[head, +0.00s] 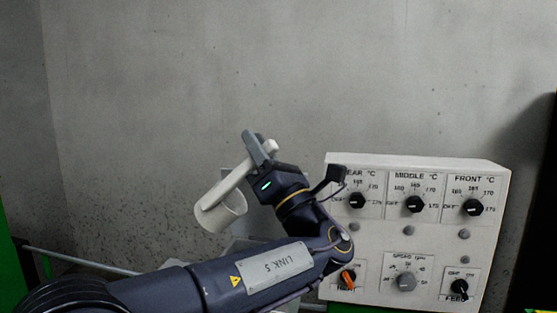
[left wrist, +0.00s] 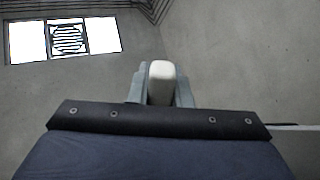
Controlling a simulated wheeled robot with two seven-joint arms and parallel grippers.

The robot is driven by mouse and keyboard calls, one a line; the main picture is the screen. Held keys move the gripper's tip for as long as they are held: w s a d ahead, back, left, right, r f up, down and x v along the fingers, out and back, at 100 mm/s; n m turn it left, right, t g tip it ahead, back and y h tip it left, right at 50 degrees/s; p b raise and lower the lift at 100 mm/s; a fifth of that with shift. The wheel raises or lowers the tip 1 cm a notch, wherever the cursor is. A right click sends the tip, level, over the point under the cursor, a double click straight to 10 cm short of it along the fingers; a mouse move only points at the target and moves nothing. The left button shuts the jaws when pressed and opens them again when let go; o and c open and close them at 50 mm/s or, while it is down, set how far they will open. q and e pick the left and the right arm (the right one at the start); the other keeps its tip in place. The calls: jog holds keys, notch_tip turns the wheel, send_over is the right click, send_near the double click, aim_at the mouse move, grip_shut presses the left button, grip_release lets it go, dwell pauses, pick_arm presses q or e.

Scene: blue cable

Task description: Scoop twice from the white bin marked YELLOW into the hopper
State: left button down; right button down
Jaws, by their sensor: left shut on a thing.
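My left gripper (head: 262,150) is shut on the handle of a white scoop (head: 220,211). The scoop's round cup hangs tilted at the lower left of the gripper, in the air before the wall. I cannot tell whether anything is in the cup. In the left wrist view the white handle end (left wrist: 162,84) sits between the grey fingers. A pale grey part (head: 234,178) shows behind the scoop and may be the hopper; the scoop and my arm hide most of it. The white bin marked YELLOW is not in view. My right gripper is not in view.
A white control panel (head: 427,235) with black, grey and orange knobs stands right of my left arm, close to its wrist. A thin grey rail (head: 80,261) runs at the lower left. Green posts edge the left side. The space above the scoop is clear.

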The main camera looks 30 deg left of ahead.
pick_arm(q)
jog(key=a+r+n+g+h, duration=0.1)
jog(key=s+a+r+n+g+p, duration=0.1)
jog(key=a, duration=0.1)
jog(key=a+r+n+g+h+p, duration=0.1)
jog(key=shift+s+a+n+g+h, duration=0.3)
jog(key=shift+a+n+g, duration=0.05)
jog(key=shift+n+g, duration=0.05)
jog(key=s+a+f+n+g+h+p, duration=0.1)
jog(key=s+a+n+g+h+p, duration=0.15)
jog(key=a+h, duration=0.35)
jog(key=shift+n+t+y, duration=0.35)
jog(key=shift+y, duration=0.25)
jog(key=r, duration=0.3)
jog(key=a+r, duration=0.1)
jog(key=r, duration=0.1)
jog(key=shift+w+p, duration=0.2)
jog(key=shift+p, duration=0.2)
jog(key=shift+d+f, duration=0.1)
